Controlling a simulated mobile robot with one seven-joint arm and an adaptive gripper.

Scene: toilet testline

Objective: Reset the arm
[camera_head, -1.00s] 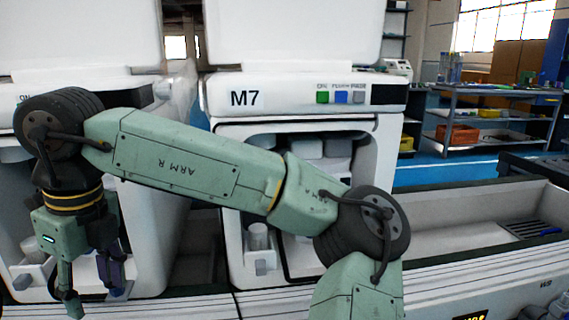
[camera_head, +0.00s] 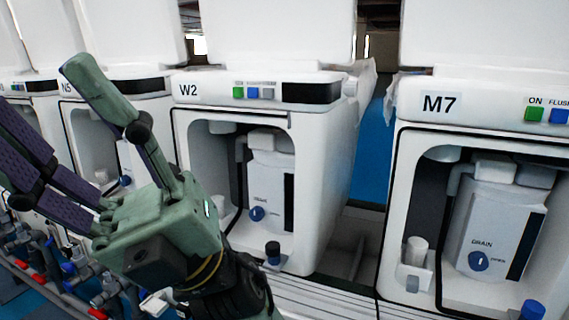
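My gripper (camera_head: 50,105) is large at the left of the head view, close to the camera. Its green finger points up and left, and its dark purple fingers point left. The fingers are spread wide apart with nothing between them. The green palm and dark wrist are at the lower middle left. The upper links of my arm are out of view. The gripper stands in front of the white units marked W2 (camera_head: 330,130) and N5 (camera_head: 130,82) and hides part of them.
Unit M7 (camera_head: 440,200) stands at the right, with a drain knob inside. Pipes and valves (camera_head: 70,270) run along the lower left.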

